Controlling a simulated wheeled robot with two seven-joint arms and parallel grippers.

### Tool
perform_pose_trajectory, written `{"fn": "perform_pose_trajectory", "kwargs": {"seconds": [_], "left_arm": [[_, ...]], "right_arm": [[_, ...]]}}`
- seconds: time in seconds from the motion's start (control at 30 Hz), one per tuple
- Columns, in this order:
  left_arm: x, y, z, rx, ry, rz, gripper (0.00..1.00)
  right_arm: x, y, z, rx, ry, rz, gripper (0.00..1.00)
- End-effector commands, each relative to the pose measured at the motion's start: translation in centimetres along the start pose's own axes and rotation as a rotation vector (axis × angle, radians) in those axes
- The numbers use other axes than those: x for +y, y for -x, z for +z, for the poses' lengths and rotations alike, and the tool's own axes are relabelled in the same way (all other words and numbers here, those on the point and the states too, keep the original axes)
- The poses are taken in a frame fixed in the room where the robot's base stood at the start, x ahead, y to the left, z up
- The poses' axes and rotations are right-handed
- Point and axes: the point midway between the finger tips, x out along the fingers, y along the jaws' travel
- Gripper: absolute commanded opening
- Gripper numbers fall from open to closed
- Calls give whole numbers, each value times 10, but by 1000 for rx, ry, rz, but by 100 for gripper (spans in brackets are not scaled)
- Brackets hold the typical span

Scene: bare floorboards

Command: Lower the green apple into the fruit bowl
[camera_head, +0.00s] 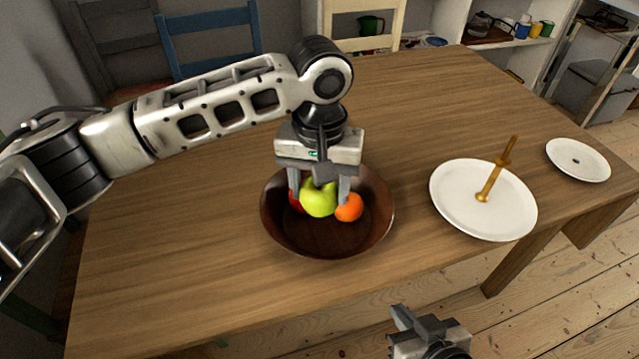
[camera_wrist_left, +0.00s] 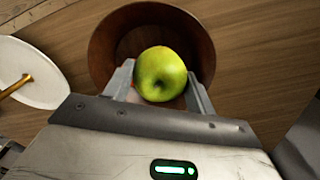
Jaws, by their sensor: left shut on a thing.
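The green apple (camera_head: 318,199) is between the fingers of my left gripper (camera_head: 320,194), which is shut on it. The apple also shows between the fingers in the left wrist view (camera_wrist_left: 160,74). It is over the inside of the dark brown fruit bowl (camera_head: 325,245); I cannot tell whether it touches anything below. A red fruit (camera_head: 296,200) and an orange (camera_head: 349,208) are in the bowl, beside the apple. The red fruit is mostly hidden. My right gripper (camera_head: 405,325) is at the lower edge, away from the bowl; its finger opening is unclear.
A white plate (camera_head: 460,212) with a gold stand part (camera_head: 492,180) is right of the bowl. A smaller white plate (camera_head: 577,160) is at the far right. The wooden table (camera_head: 170,270) is clear left of the bowl. Chairs stand behind the table.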

Motion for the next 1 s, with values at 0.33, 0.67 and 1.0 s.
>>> {"fn": "perform_pose_trajectory", "kwargs": {"seconds": [0.33, 0.67, 1.0], "left_arm": [[0, -6, 0, -2, 0, 1, 31], [0, -22, 0, -2, 0, 1, 31], [0, -39, 0, -2, 0, 1, 31]], "right_arm": [[0, 0, 1, -1, 0, 0, 0], [0, -1, 2, -2, 0, 0, 0], [0, -2, 4, -3, 0, 0, 0]]}}
